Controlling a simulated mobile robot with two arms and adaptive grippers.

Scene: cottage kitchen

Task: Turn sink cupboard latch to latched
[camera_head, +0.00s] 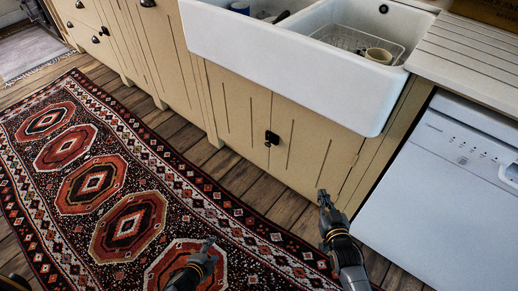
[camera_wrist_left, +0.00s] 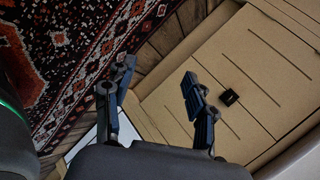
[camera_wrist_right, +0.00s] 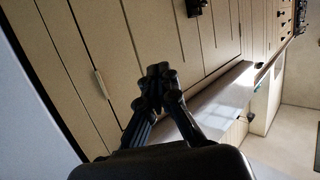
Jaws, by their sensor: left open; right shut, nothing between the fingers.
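The sink cupboard (camera_head: 237,105) has cream plank doors below the white sink. Its small black latch (camera_head: 271,138) sits where the two doors meet, and the doors look closed. I cannot tell which way the latch is turned. It also shows in the left wrist view (camera_wrist_left: 229,97) and at the top of the right wrist view (camera_wrist_right: 196,7). My left gripper (camera_head: 208,245) is open and empty over the rug, in front of and below the latch. My right gripper (camera_head: 323,197) is shut and empty, right of and below the latch, apart from the doors.
A white double sink (camera_head: 300,75) juts out above the cupboard and holds a mug (camera_head: 379,56). A white dishwasher (camera_head: 440,200) stands at the right. A patterned red rug (camera_head: 110,190) covers the floor. The space in front of the latch looks clear.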

